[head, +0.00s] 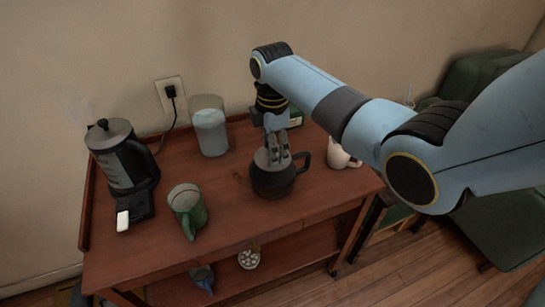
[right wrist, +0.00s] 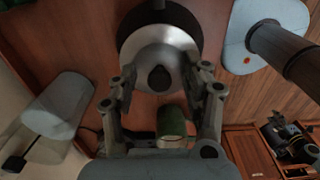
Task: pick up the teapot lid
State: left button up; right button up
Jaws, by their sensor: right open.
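The teapot (head: 271,183) is dark and round and stands on the wooden cart top, its handle to the right. Its grey metallic lid (head: 262,159) sits on top; in the right wrist view the lid (right wrist: 150,42) is a shiny disc with a dark knob (right wrist: 160,78). My right gripper (head: 277,158) points down over the lid. In the right wrist view its fingers (right wrist: 160,72) are spread on either side of the knob, with a gap on each side. Whether the fingertips touch the lid is not clear. My left gripper is out of view.
A green mug (head: 187,209) stands left of the teapot, a white mug (head: 341,155) to its right. A pale canister (head: 211,132) is behind, and a dark kettle (head: 124,160) is at the far left. The cart top (head: 232,226) is bare in front of the teapot.

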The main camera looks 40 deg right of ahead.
grip_shut()
jog(key=shift+r, duration=0.1)
dwell(0.3)
